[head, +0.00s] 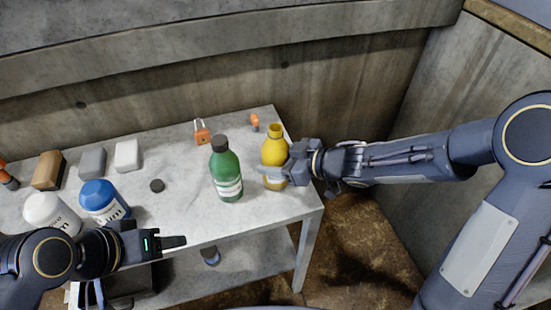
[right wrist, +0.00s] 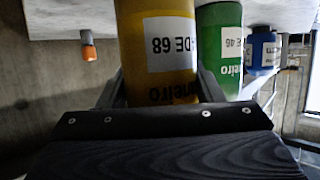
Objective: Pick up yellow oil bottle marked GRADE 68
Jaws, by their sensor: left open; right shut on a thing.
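The yellow oil bottle (head: 274,146) stands upright near the right end of the grey table. In the right wrist view the bottle (right wrist: 157,45) shows a white label with "68" and part of the word before it, upside down. My right gripper (head: 272,174) reaches in from the right and is shut on the bottle's lower part, with a finger on each side of it in the right wrist view. My left gripper (head: 178,242) is open and empty, in front of the table's front edge.
A green bottle (head: 227,172) stands close left of the yellow one; its label in the right wrist view (right wrist: 231,42) reads "46". An orange padlock (head: 202,136) and a small orange item (head: 254,122) lie behind. A blue container (head: 100,200) and white container (head: 50,212) stand left.

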